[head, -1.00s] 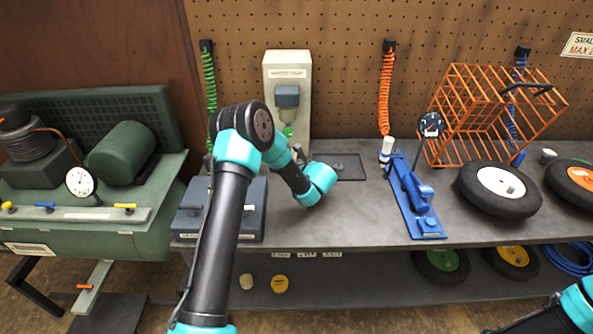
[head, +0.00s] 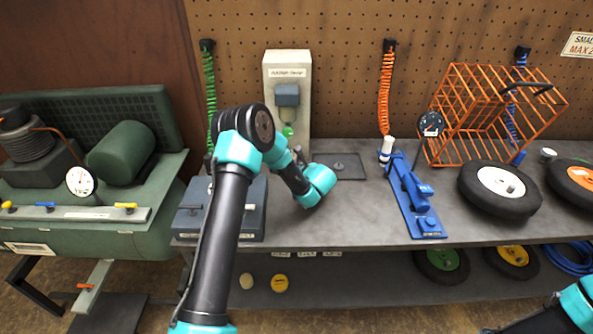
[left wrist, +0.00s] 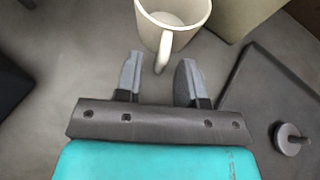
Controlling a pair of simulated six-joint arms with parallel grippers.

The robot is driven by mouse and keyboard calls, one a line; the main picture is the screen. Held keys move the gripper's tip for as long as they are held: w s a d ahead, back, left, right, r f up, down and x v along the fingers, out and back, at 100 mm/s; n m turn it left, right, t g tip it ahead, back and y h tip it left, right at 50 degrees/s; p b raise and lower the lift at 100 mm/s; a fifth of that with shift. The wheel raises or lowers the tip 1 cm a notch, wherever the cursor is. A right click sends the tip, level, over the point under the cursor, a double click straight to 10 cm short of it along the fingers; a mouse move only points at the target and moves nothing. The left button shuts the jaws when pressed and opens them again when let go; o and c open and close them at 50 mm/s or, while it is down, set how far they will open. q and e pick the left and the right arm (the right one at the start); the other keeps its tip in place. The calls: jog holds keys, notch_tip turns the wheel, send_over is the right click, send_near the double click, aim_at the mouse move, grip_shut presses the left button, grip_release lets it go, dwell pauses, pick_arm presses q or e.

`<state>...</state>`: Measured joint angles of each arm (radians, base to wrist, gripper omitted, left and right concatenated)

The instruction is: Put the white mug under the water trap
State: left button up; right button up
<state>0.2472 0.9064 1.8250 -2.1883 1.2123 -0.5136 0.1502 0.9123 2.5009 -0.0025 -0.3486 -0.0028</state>
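The white mug (left wrist: 178,14) shows at the top of the left wrist view, upright on the grey bench, its handle pointing towards my left gripper (left wrist: 160,62). The gripper is open, with the end of the handle between its fingertips. A visible gap separates the handle from both fingers. In the head view my left arm hides the mug and the gripper. The water trap (head: 288,97) is a grey block with a clear bowl and green bottom, mounted on a pale upright panel (head: 301,65) at the back of the bench. My right gripper is outside the frames.
A dark flat plate with a knob (head: 350,160) lies right of the mug; it also shows in the wrist view (left wrist: 256,110). A blue-grey box (head: 252,222) stands at the bench's left end. A blue tool (head: 414,205), an orange cage (head: 480,100) and wheels (head: 475,195) occupy the right.

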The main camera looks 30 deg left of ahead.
pick_arm(q)
jog(key=shift+r, duration=0.15)
jog(key=v, duration=1.2)
